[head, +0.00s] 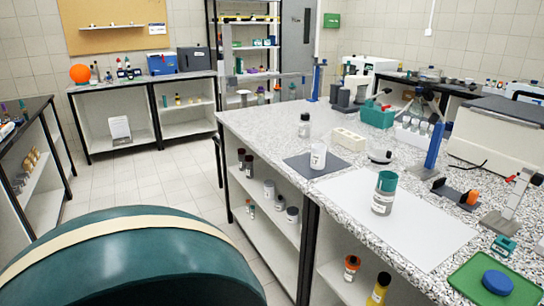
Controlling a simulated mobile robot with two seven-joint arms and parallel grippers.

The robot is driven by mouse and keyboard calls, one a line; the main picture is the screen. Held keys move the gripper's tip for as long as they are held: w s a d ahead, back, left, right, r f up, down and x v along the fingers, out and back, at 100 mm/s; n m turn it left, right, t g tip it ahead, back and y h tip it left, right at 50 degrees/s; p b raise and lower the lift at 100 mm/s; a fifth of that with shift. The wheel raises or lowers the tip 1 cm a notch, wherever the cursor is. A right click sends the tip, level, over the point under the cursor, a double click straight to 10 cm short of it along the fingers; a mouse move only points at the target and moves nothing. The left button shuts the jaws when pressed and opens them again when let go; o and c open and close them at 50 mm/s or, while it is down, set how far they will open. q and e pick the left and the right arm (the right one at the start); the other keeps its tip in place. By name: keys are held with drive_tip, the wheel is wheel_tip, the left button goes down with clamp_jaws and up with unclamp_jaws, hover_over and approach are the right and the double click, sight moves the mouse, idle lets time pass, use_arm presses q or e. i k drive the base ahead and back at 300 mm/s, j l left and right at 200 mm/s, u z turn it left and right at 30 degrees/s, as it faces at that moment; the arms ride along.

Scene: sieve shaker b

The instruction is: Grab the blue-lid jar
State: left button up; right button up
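No jar with a plainly blue lid stands out. A clear jar (383,195) with a teal top and a white label stands upright on the white sheet (350,208) on the speckled worktop. A round blue piece (497,282) lies on the green tray (480,291) at the lower right corner; I cannot tell whether it is a loose lid or a lidded jar. A white labelled jar (318,157) stands on the dark mat (303,166). A clear jar (304,126) with a dark lid stands behind it. Neither of my grippers shows.
The white sheet has free room around the teal-topped jar. To its right are a black and orange device (457,193), a blue post (433,150) and a metal stand (508,205). A cream block (349,139) and teal box (377,114) stand behind. Shelves below hold bottles.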

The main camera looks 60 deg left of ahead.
sight(318, 151)
drive_tip(key=u, duration=1.55)
drive_tip(key=i+j+z, duration=0.1)
drive_tip(key=z, duration=0.35)
drive_tip(key=i+j+z, duration=0.1)
drive_tip(key=z, duration=0.35)
drive_tip(key=i+j+z, duration=0.2)
drive_tip(key=j, duration=0.15)
drive_tip(key=j+z, duration=0.15)
drive_tip(key=j, duration=0.2)
drive_tip(key=i+j+z, duration=0.2)
drive_tip(key=j, duration=0.15)
drive_tip(key=j+z, duration=0.2)
drive_tip(key=j, duration=0.85)
